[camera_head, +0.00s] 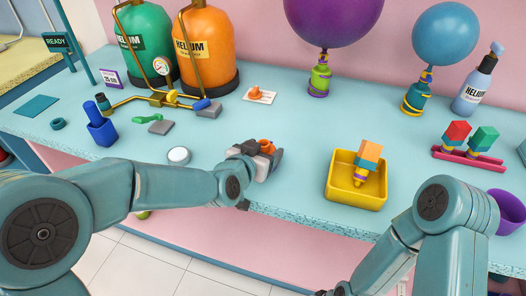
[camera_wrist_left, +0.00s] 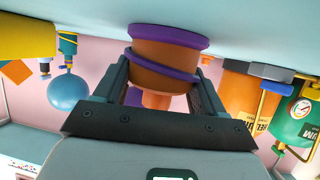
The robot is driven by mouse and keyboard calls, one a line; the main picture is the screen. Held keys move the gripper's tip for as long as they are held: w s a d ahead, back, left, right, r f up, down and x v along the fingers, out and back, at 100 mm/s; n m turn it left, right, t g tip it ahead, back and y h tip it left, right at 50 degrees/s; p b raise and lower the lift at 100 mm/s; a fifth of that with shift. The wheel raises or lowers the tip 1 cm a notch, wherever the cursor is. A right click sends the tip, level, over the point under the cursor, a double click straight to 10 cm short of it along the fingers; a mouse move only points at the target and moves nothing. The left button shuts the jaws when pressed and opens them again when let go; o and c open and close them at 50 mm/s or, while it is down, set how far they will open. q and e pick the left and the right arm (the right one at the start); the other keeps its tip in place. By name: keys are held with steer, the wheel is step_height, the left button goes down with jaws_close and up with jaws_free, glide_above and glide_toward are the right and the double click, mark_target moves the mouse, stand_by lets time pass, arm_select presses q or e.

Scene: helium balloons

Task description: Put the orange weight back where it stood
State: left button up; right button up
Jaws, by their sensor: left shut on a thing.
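My left gripper (camera_head: 262,160) is over the middle of the table, shut on the orange weight (camera_head: 266,146). In the head view only the weight's orange top shows above the fingers. The left wrist view shows the orange weight (camera_wrist_left: 165,50) with purple bands between the two fingers of my left gripper (camera_wrist_left: 160,90). Its wide purple base is close to the tabletop (camera_wrist_left: 240,28); I cannot tell whether it touches. My right arm comes in at the lower right, and its gripper is out of frame.
A white card with an orange mark (camera_head: 260,95) lies behind my left gripper. A white round disc (camera_head: 178,155) lies to its left. A yellow tray (camera_head: 340,192) stands to the right. The purple balloon (camera_head: 332,20) and blue balloon (camera_head: 446,34) stand on weights behind. Bare table surrounds the gripper.

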arm_select(q)
steer(key=o, duration=1.3)
steer(key=shift+o, duration=0.2)
steer(key=shift+r, duration=0.1)
steer(key=v, duration=1.2)
steer(key=shift+s, duration=0.1)
